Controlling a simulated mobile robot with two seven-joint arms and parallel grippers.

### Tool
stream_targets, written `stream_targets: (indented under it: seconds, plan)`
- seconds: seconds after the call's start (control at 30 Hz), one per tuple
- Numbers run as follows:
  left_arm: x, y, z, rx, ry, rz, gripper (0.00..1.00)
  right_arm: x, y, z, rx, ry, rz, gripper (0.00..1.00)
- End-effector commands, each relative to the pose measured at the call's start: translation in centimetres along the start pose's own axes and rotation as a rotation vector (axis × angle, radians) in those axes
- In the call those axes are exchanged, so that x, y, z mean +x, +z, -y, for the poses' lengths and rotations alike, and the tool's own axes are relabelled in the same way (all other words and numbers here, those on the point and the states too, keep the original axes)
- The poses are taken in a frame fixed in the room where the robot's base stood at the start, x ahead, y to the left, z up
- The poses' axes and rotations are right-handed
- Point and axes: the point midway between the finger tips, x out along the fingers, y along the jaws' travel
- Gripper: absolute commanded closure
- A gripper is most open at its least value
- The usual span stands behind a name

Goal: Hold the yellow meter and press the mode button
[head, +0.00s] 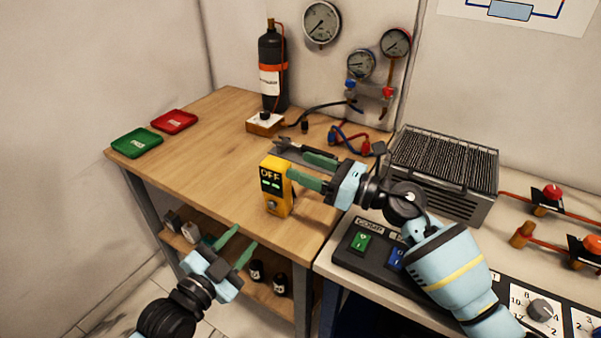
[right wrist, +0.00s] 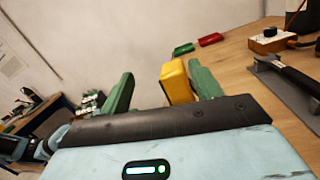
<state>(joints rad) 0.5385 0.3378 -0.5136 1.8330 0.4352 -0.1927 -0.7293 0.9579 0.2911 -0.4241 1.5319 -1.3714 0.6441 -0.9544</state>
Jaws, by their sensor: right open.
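The yellow meter (head: 277,190) stands upright near the front edge of the wooden bench in the head view. Its dark display reads OFF above green marks, with a round grey button (head: 272,205) below. My right gripper (head: 297,163) is open, reaching in from the right at the meter's upper part. In the right wrist view the meter (right wrist: 176,82) shows between the spread green fingers, nearer the right one; I cannot tell whether they touch. My left gripper (head: 245,236) is open and empty, in front of and below the meter, apart from it.
A dark grey tool (head: 290,148) lies behind the meter. A green tray (head: 136,143) and a red tray (head: 174,122) lie at the left. A black cylinder (head: 272,80) and hoses stand at the back. A control panel (head: 350,256) and a vented box (head: 445,170) are at the right.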

Motion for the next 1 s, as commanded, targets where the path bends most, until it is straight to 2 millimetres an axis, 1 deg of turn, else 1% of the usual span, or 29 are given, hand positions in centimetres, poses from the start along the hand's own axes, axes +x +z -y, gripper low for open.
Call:
stream_targets:
  seconds: [0.1,0.3,0.53,0.67,0.77,1.0]
  plan:
    - [0.0,0.0,0.0,0.0,0.0,0.0,0.64,0.8,-1.1,0.7,-0.083,-0.04,-0.049,0.36]
    - [0.0,0.0,0.0,0.0,0.0,0.0,0.64,1.7,-2.3,1.0,-0.176,-0.064,-0.099,0.36]
    - [0.0,0.0,0.0,0.0,0.0,0.0,0.64,1.9,-2.5,1.0,-0.192,-0.067,-0.108,0.36]
    - [0.0,0.0,0.0,0.0,0.0,0.0,0.64,2.6,-2.6,1.1,-0.19,-0.066,-0.107,0.36]
    - [0.0,0.0,0.0,0.0,0.0,0.0,0.64,3.7,-2.7,1.1,-0.188,-0.066,-0.106,0.36]
    - [0.0,0.0,0.0,0.0,0.0,0.0,0.64,7.3,-3.0,1.3,-0.187,-0.065,-0.106,0.36]
